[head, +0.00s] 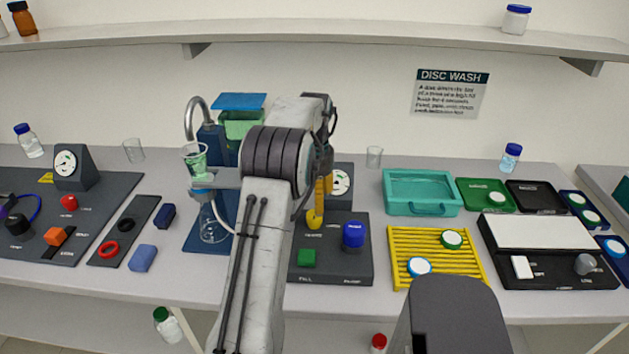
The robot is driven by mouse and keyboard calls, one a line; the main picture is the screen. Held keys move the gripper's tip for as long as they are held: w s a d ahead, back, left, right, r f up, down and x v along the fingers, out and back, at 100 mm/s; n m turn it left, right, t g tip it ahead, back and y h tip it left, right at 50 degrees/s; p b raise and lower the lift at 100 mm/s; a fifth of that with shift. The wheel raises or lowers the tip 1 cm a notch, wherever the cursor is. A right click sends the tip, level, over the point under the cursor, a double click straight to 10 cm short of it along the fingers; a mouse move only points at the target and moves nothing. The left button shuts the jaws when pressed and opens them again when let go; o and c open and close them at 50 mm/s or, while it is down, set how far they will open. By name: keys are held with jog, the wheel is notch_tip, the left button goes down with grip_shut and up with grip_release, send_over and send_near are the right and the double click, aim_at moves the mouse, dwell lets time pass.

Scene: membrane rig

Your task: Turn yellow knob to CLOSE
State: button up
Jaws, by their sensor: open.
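The yellow knob (314,219) is on the dark panel (338,272) in the middle of the bench, in the head view. My arm comes up from the bottom and bends over at the top, hiding the panel's left part. My gripper (323,190), with orange-yellow fingers pointing down, is just above or at the yellow knob. The fingers overlap, so the gap between them and any contact with the knob cannot be made out. Small labels are printed by the knob, too small to read.
A dial gauge (341,183) stands behind. A blue stand with glassware (211,226) is left of my arm. A yellow rack (411,240) lies to the right.

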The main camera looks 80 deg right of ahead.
aim_at(314, 214)
jog(key=shift+r, duration=2.75)
